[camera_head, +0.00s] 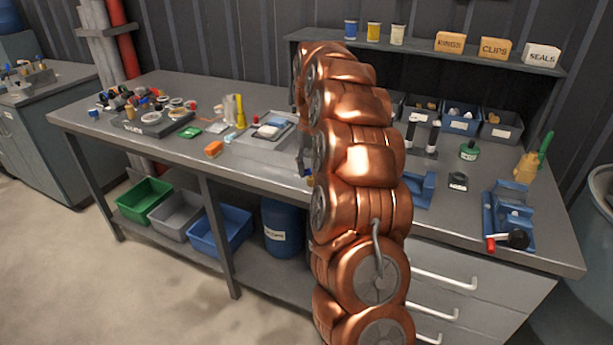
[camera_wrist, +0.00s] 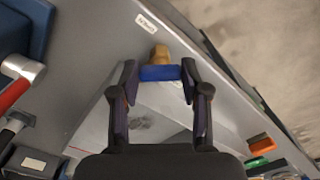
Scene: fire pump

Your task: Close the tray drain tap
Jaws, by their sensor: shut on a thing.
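In the wrist view, the tap's blue handle (camera_wrist: 160,73) lies crosswise between the fingertips of my gripper (camera_wrist: 160,76), which is shut on it. The brass tap body (camera_wrist: 160,53) shows just beyond the handle. The grey metal tray (camera_wrist: 100,128) lies below and beside my fingers. In the head view, the tray (camera_head: 262,142) rests on the bench left of my copper arm. My arm hides most of the gripper and tap there. Whether the tap's passage is open or shut cannot be seen.
The bench (camera_head: 110,107) has an orange block (camera_head: 214,148) and a green item (camera_head: 190,131) left of the tray. A blue fixture with a red handle (camera_head: 491,243) stands at the right. Bins (camera_head: 220,232) sit on the lower shelf. The floor in front is clear.

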